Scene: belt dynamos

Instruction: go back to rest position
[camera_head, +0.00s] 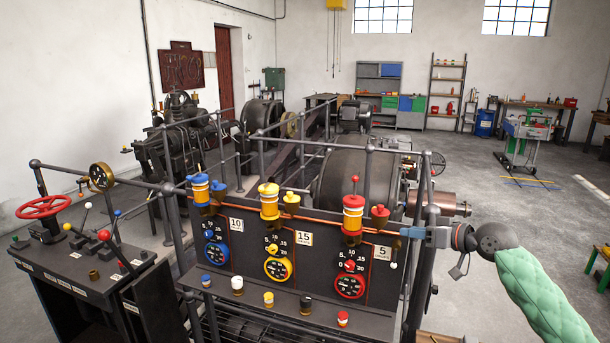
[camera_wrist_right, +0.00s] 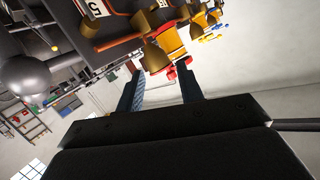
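My right gripper (camera_head: 408,232) comes in from the right on a green-sleeved arm. Its blue fingers point left, close to the red station at the right end of the control panel. In the right wrist view the two fingers (camera_wrist_right: 160,88) stand apart with nothing held between them. A small red-topped brass cup (camera_head: 379,218) is just left of the fingertips. Red parts (camera_wrist_right: 172,70) show beyond the fingertips in the wrist view; whether they touch cannot be told. My left gripper is not in view.
The dark panel (camera_head: 225,281) carries blue, yellow and red dials with jars above. A railing post (camera_head: 424,270) stands by my right gripper. A red handwheel (camera_head: 44,207) is on the left console. Dynamos stand behind; open floor (camera_head: 480,230) lies right.

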